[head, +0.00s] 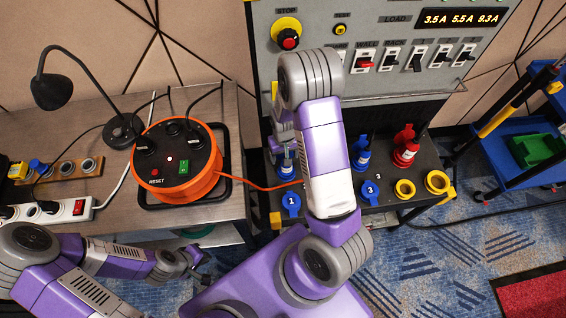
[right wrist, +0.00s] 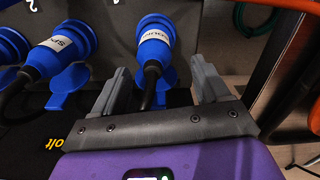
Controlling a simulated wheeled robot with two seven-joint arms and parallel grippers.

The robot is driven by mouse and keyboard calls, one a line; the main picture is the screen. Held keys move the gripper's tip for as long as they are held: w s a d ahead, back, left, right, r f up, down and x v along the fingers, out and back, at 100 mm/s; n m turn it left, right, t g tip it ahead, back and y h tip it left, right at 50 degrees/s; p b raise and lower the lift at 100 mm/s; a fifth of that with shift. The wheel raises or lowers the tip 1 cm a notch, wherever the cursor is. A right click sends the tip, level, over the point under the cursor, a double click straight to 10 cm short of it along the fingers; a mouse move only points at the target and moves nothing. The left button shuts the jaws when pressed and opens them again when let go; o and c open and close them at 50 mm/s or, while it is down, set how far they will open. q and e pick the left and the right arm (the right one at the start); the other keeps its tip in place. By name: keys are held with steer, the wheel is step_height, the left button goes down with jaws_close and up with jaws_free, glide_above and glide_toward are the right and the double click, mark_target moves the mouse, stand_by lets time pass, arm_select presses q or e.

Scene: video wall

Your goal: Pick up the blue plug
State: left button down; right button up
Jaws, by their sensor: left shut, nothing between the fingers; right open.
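In the right wrist view a blue plug (right wrist: 155,45) with a pale label and a black cable stands between the fingers of my right gripper (right wrist: 160,75). The fingers are open, one on each side of its lower part, with a gap visible. A second blue plug (right wrist: 68,45) stands left of it, outside the fingers. In the head view one blue plug (head: 286,163) is partly hidden beside my right arm, and another blue plug (head: 362,156) is right of it. My right gripper is mostly hidden there. My left gripper (head: 198,266) is shut and empty, low by the bench.
A red plug (head: 405,150) and yellow sockets (head: 437,182) share the dark shelf (head: 425,153) below the grey panel (head: 375,25). An orange cable reel (head: 205,185) sits on the metal bench (head: 100,225), its orange cable running toward the shelf. A blue cart (head: 520,145) stands right.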

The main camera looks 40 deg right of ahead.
steer(key=shift+s+f, duration=0.2)
steer(key=shift+f, duration=0.2)
steer(key=f, duration=0.2)
steer(key=f+b, duration=0.1)
steer(key=f, duration=0.1)
steer(key=shift+s+d+f, duration=0.15)
steer(key=shift+d+f, duration=0.05)
steer(key=shift+f, duration=0.2)
steer(key=c, duration=1.2)
